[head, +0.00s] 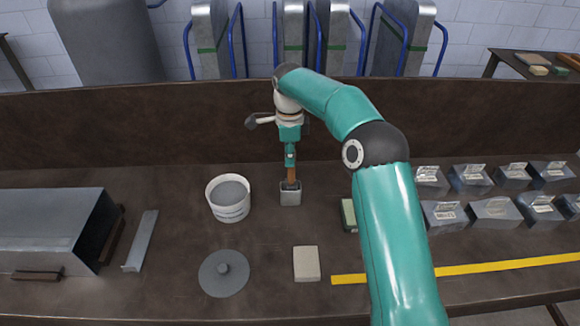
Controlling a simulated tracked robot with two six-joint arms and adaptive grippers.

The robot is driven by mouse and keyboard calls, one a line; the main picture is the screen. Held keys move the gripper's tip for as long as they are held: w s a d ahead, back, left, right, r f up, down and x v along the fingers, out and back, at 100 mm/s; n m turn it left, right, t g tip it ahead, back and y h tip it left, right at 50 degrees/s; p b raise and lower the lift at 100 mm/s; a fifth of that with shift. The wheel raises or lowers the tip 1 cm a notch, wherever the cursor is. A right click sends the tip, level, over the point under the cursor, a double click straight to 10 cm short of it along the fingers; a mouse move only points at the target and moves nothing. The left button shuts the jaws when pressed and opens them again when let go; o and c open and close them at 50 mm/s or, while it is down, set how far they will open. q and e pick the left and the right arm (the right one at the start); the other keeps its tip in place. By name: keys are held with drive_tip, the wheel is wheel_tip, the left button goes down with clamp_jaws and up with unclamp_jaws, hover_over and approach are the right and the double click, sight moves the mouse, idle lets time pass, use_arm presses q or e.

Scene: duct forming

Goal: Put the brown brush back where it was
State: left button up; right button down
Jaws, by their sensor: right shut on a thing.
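My right gripper (290,160) points down at the middle of the table and is shut on the brown brush (291,178). Only a short brown length of the brush shows below the fingers. A small grey square holder (290,197) stands directly under it, and the brush's lower end meets or enters its top. I cannot tell how deep the brush sits. The left gripper is not in view.
A white bucket (230,213) of grey material stands left of the holder. A grey round lid (223,272) and a beige block (306,263) lie in front. A sheet-metal duct (45,230) is at left; several grey boxes (495,210) stand right, behind yellow tape (500,265).

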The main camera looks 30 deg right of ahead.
sight(290, 184)
drive_tip(key=shift+f, duration=1.85)
drive_tip(key=c, duration=1.1)
unclamp_jaws()
drive_tip(key=shift+c, duration=0.2)
wheel_tip(290, 184, up, 12)
drive_tip(key=shift+s+a+r+p, duration=0.1)
drive_tip(key=shift+s+p, duration=0.05)
drive_tip(key=shift+p, duration=0.45)
